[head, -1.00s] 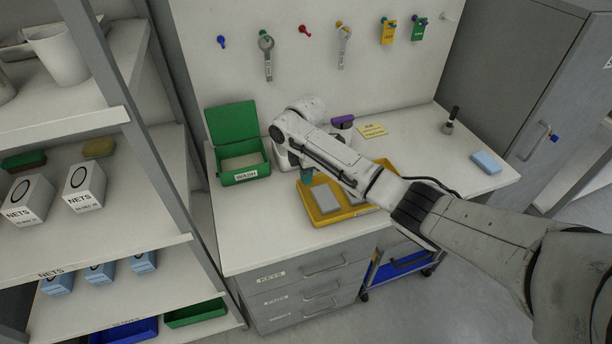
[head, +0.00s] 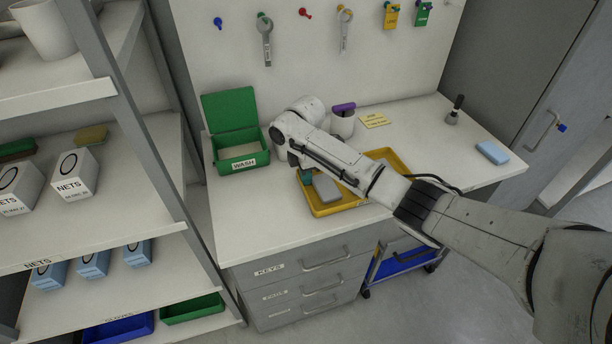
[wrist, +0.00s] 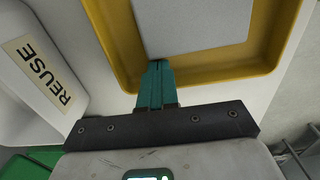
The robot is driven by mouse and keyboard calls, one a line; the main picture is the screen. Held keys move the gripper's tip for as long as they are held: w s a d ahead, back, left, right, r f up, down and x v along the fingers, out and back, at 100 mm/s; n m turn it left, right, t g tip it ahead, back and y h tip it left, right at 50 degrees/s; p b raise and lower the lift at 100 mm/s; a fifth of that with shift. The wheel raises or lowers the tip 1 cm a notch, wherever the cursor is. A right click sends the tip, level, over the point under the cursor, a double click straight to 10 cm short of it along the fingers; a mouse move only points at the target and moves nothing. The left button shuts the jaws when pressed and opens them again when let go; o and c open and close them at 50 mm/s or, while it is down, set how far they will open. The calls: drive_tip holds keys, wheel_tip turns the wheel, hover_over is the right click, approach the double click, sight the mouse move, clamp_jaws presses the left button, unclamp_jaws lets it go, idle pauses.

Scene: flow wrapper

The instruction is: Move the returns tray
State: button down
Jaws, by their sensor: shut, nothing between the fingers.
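The yellow tray (head: 327,211) lies on the white bench top, partly hidden behind my arm. A flat grey item (head: 327,190) lies in it; the wrist view shows this grey item (wrist: 190,25) inside the tray's yellow rim (wrist: 267,55). I see no label on the tray. My gripper (head: 305,177) is at the tray's left end. In the wrist view its teal fingers (wrist: 157,80) are together with nothing between them, overlapping the tray's near wall. I cannot tell whether they touch it.
A green open box marked WASH (head: 238,163) stands left of the tray. A white container marked REUSE (wrist: 40,70) is close beside my gripper. Shelving (head: 150,140) stands left.

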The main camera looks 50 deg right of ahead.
sight(226, 206)
drive_tip(key=w+a+b, duration=0.1)
drive_tip(key=w+a, duration=0.3)
drive_tip(key=a, duration=0.2)
drive_tip(key=w+a, duration=0.3)
drive_tip(key=a, duration=0.3)
drive_tip(key=w+a+b, duration=0.1)
drive_tip(key=w+a, duration=0.3)
drive_tip(key=a, duration=0.3)
drive_tip(key=shift+w+f+b, duration=0.15)
drive_tip(key=shift+w+b, duration=0.15)
drive_tip(key=shift+w, duration=0.05)
drive_tip(key=shift+w+a, duration=0.2)
drive_tip(key=shift+a, duration=0.2)
drive_tip(key=shift+r, duration=0.25)
